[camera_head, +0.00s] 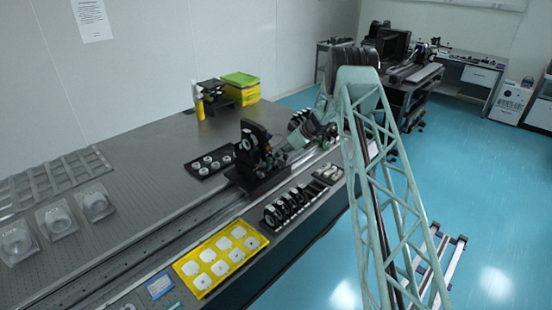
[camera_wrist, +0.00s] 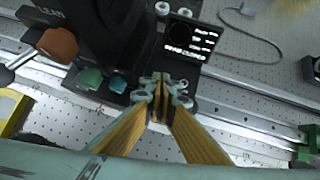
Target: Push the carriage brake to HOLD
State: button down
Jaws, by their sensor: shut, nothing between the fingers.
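The carriage (camera_head: 257,178) is a black block with upright optics on the long rail of the optical table. In the wrist view its dark body (camera_wrist: 100,30) fills the upper left. A black plate (camera_wrist: 188,38) on it carries small white lettering too blurred to read surely. My gripper (camera_wrist: 160,82) is shut and empty, its tips together just below this plate, over the carriage's edge. Whether they touch it I cannot tell.
Rails (camera_wrist: 260,90) run across the perforated tabletop, with a grey cable (camera_wrist: 250,25) beyond. A yellow tray (camera_head: 221,258) of white pieces and a rack of dark discs (camera_head: 287,205) stand in front of the carriage. Yellow and green boxes (camera_head: 240,88) stand behind.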

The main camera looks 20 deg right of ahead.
jog(key=shift+w+a, duration=0.1)
jog(key=shift+w, duration=0.15)
jog(key=shift+s+r, duration=0.1)
jog(key=shift+r, duration=0.35)
jog(key=shift+r, duration=0.3)
jog(key=shift+r, duration=0.1)
dwell(0.4)
jog(key=s+d+r, duration=0.2)
jog(key=d+r, duration=0.1)
jog(key=r, duration=0.9)
jog(key=shift+s+d+r, duration=0.2)
jog(key=shift+r, duration=0.05)
